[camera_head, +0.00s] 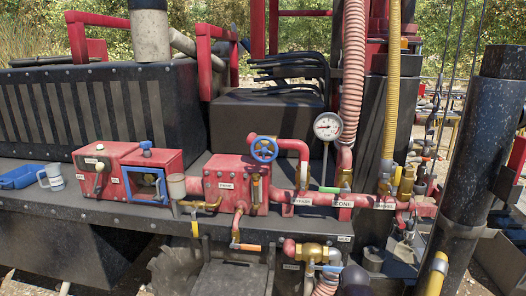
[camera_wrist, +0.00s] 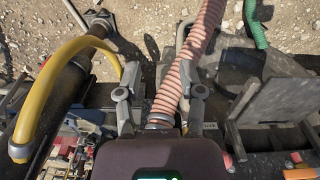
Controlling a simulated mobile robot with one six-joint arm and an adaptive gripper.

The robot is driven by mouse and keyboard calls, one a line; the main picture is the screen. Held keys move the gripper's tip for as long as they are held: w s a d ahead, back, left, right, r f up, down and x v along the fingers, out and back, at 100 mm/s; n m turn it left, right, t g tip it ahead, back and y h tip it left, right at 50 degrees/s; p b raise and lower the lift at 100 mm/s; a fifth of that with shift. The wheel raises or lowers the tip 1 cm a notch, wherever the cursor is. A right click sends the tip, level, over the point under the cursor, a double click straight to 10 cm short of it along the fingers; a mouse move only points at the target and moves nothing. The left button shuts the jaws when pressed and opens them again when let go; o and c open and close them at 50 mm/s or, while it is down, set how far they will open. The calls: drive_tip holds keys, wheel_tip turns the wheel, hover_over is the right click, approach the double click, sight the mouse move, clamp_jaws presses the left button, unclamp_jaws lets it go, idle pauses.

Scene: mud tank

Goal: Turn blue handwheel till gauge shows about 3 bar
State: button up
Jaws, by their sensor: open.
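The blue handwheel (camera_head: 264,149) sits on top of the red pipework, left of the gauge, in the head view. The round white-faced gauge (camera_head: 327,127) stands upright on a thin stem to its right. Its dial is too small to read surely. My gripper (camera_wrist: 158,80) shows in the wrist view with its two grey fingers spread apart. It is open and holds nothing. A ribbed pink hose (camera_wrist: 182,82) runs behind the space between the fingers; I cannot tell how far below. Neither the handwheel nor the gauge can be made out in the wrist view.
A red box with a blue-framed window (camera_head: 146,183) and a grey mug (camera_head: 52,178) stand on the dark ledge at left. A ribbed hose (camera_head: 353,75) rises just right of the gauge. Brass valves crowd the right. A yellow curved pipe (camera_wrist: 55,75) lies left of my gripper.

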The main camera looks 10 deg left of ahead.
drive_tip(key=w+a+r+n+t+h+p, duration=0.3)
drive_tip(key=w+r+n+t+p, duration=0.25)
drive_tip(key=w+r, duration=0.45)
drive_tip(key=w+a+r+n+t+h+p, duration=0.35)
drive_tip(key=w+r+n+p, duration=0.3)
drive_tip(key=w+r, duration=0.35)
drive_tip(key=n+t+y+p, duration=0.6)
drive_tip(key=n+t, duration=0.3)
drive_tip(key=n, duration=0.7)
approach(264, 150)
drive_tip(key=s, duration=0.3)
drive_tip(key=shift+s+a, duration=0.1)
drive_tip(key=shift+s, duration=0.1)
drive_tip(key=w, duration=1.3)
drive_tip(key=shift+w+d, duration=0.35)
drive_tip(key=shift+w, duration=0.05)
clamp_jaws()
